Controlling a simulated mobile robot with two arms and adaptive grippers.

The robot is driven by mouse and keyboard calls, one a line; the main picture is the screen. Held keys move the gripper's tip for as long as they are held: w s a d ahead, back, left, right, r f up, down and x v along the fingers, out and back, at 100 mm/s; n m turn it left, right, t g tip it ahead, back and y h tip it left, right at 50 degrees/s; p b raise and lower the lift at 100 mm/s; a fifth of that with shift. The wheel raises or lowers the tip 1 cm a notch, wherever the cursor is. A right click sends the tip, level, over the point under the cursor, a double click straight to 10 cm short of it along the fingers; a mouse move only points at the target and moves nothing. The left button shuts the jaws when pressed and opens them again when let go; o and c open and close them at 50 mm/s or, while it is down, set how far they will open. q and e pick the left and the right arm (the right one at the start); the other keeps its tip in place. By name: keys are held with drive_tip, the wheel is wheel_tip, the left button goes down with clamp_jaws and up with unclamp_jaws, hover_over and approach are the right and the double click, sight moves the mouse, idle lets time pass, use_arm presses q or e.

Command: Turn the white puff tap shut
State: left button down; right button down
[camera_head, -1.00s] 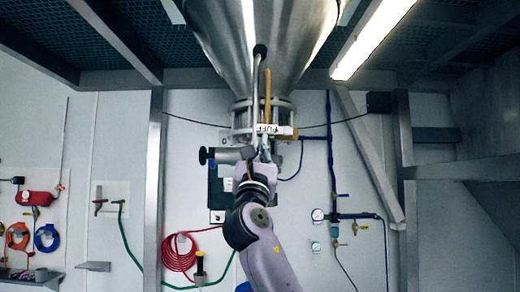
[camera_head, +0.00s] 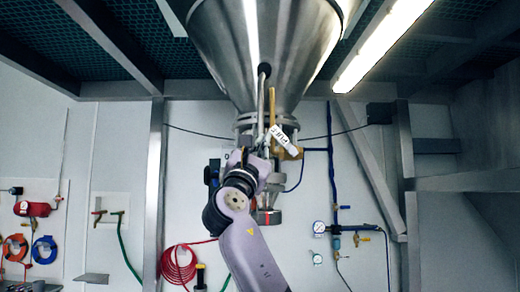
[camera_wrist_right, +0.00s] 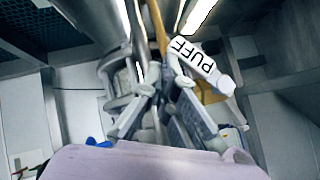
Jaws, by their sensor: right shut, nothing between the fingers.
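The white puff tap handle (camera_head: 284,139) is below the steel hopper cone and slopes down to the right. In the right wrist view the handle (camera_wrist_right: 200,65), lettered PUFF, slopes down to the right just beyond my fingers. My right gripper (camera_head: 262,147) is at the left end of the handle, largely hidden behind my wrist. In the wrist view my right gripper (camera_wrist_right: 164,82) is shut with nothing held between its fingers, close beside the handle; I cannot tell whether they touch. My left gripper is not in view.
The steel hopper (camera_head: 265,45) hangs overhead, with a thin pipe and a tan rod (camera_head: 272,103) close to the tap. A frame post (camera_head: 153,195) stands left. A red hose coil (camera_head: 178,262) and a gauge (camera_head: 319,228) are on the back wall.

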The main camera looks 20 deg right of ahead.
drive_tip(key=shift+s+d+r+p, duration=0.15)
drive_tip(key=shift+d+r, duration=0.2)
drive_tip(key=shift+r, duration=0.3)
drive_tip(key=shift+s+d+r+p, duration=0.15)
drive_tip(key=shift+d+r, duration=0.15)
drive_tip(key=shift+r, duration=0.4)
drive_tip(key=shift+d+r+p, duration=0.15)
drive_tip(key=shift+d+r, duration=0.2)
drive_tip(key=shift+r, duration=0.3)
